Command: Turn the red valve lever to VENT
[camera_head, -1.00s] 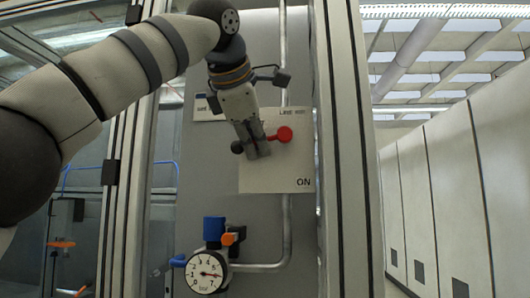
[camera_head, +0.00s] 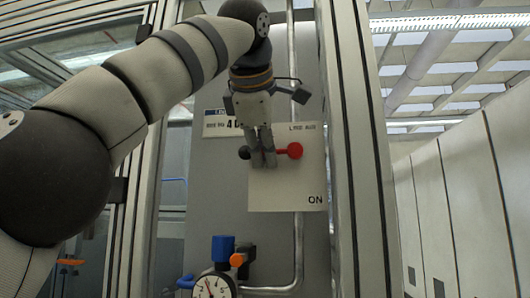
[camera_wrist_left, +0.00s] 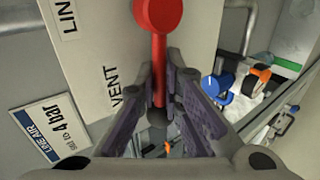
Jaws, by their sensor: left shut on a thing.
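ON is printed at the plate's lower right. A dark round end (camera_head: 245,153) shows left of the fingers. My left gripper (camera_head: 264,162) is shut on the lever's shaft, left of the knob. In the left wrist view the red knob (camera_wrist_left: 158,12) sticks out above the fingers (camera_wrist_left: 160,95), with the shaft between them. VENT is printed close beside the lever there. My right gripper is not in view.
A LINE AIR 4 bar sign (camera_head: 218,122) is left of the plate. Below are a pressure gauge (camera_head: 215,288), cut off by the frame, a blue fitting (camera_head: 222,248) and pipework. A frame post (camera_head: 350,150) stands close on the right.

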